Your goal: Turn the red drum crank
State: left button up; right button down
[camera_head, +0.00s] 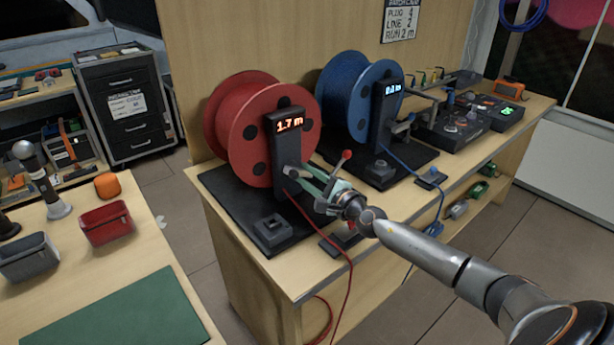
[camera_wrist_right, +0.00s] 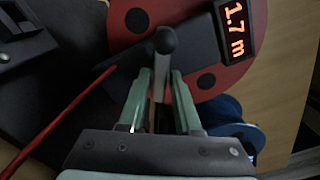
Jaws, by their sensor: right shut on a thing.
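The red drum (camera_head: 244,122) stands upright on a black base at the near end of the wooden bench. Its dark post carries a display (camera_head: 289,124) reading 1.7 m. In the wrist view the red drum (camera_wrist_right: 135,45) lies behind my fingers, with the display (camera_wrist_right: 235,30) at upper right. My right gripper (camera_head: 312,180) is in front of the post, at the crank. Its green fingers are shut on the grey crank handle (camera_wrist_right: 165,42), whose dark rounded end shows beyond the fingertips. The fingers hide part of the crank. My left gripper is not in view.
A red-knobbed lever (camera_head: 347,155) rises close to my right gripper. The blue drum (camera_head: 349,95) stands farther along the bench. A red cable (camera_head: 335,243) hangs over the front edge. A side table at left holds a red bin (camera_head: 106,225) and green mat (camera_head: 115,315).

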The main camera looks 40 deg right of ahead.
jog(key=shift+m, duration=0.5)
